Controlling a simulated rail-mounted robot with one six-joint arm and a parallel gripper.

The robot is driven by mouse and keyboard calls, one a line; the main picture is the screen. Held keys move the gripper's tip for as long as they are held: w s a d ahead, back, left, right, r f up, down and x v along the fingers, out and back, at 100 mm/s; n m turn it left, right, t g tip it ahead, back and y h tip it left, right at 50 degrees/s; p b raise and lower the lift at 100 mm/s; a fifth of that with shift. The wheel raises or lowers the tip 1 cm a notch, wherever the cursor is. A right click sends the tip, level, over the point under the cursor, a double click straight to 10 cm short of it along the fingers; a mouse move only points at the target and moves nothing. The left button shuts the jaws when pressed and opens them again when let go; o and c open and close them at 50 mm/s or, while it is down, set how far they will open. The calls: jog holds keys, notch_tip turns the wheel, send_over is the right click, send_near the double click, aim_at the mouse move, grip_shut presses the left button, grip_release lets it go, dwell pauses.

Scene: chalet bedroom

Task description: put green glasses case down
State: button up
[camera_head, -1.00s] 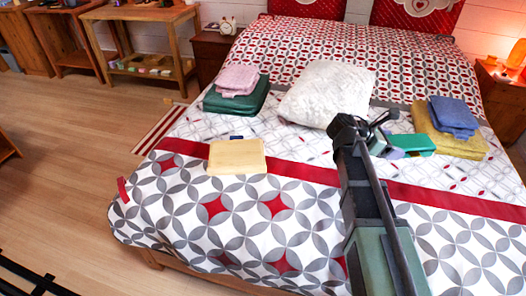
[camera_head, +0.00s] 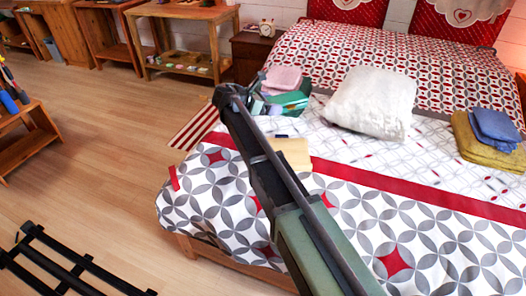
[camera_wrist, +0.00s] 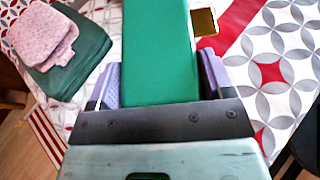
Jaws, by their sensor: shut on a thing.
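The green glasses case (camera_wrist: 158,50) is held between the pale purple fingers of my gripper (camera_wrist: 160,85) in the wrist view. In the head view my gripper (camera_head: 262,100) is over the left side of the bed, with the bright green case (camera_head: 290,98) just right of it. The case appears above the bed near the folded dark green cloth (camera_wrist: 85,62) with a pink cloth (camera_wrist: 45,35) on top. The gap beneath the case cannot be judged.
The patterned bed (camera_head: 400,215) holds a white cushion (camera_head: 372,102), a pale yellow board (camera_head: 295,150) partly hidden by my arm, and blue cloth (camera_head: 495,124) on mustard cloth (camera_head: 482,146). Bedspread between the board and cushion is fairly clear. A nightstand (camera_head: 252,55) stands behind left.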

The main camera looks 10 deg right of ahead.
jog(key=shift+d+f, duration=0.15)
jog(key=shift+f, duration=0.05)
notch_tip(320, 180, down, 20)
jog(key=b, duration=2)
jog(key=shift+d+f+b, duration=0.1)
jog(key=shift+b, duration=0.2)
jog(key=shift+s+r+p, duration=0.1)
jog(key=shift+r+p, duration=0.2)
jog(key=shift+f, duration=0.2)
jog(key=o, duration=1.1)
jog(key=shift+r, duration=0.15)
